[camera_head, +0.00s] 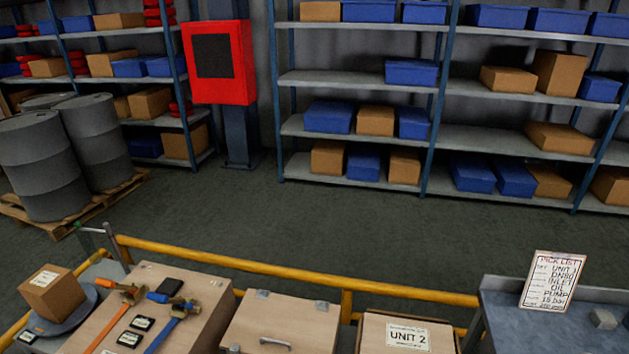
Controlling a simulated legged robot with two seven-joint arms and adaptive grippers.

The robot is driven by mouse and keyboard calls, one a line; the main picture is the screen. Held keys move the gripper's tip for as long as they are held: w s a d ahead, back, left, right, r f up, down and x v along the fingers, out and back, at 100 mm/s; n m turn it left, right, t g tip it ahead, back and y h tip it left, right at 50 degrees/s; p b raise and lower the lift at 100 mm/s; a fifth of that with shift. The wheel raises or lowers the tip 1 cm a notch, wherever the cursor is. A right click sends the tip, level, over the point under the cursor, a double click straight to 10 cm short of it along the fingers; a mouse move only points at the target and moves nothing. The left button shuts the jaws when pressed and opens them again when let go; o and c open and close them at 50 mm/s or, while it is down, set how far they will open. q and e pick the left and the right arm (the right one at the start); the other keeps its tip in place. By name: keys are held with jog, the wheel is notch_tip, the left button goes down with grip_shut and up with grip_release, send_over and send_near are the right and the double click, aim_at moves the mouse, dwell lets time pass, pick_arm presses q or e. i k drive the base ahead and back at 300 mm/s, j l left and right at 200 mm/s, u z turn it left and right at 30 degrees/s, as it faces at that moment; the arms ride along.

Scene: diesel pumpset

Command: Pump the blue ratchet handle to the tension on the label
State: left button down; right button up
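No ratchet handle that I can be sure of shows in the head view. A tool with a blue handle (164,336) lies on a wooden crate lid at the lower left, beside a similar tool with an orange handle (107,324); I cannot tell whether the blue one is a ratchet. A "UNIT 2" label (408,337) is on another crate. Neither of my grippers is in view.
A yellow rail (250,264) runs behind the crates. A cardboard box (52,292) sits on a round grey plate at left. A closed crate (268,325) with a handle stands mid-front. Drums (36,165) and shelves (365,80) stand beyond open floor.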

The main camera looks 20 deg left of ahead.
aim_at(156, 297)
jog(key=u, duration=0.45)
jog(key=k+u, duration=0.15)
jog(key=u, duration=0.25)
jog(key=k+l+u, duration=0.1)
jog(key=u, duration=0.75)
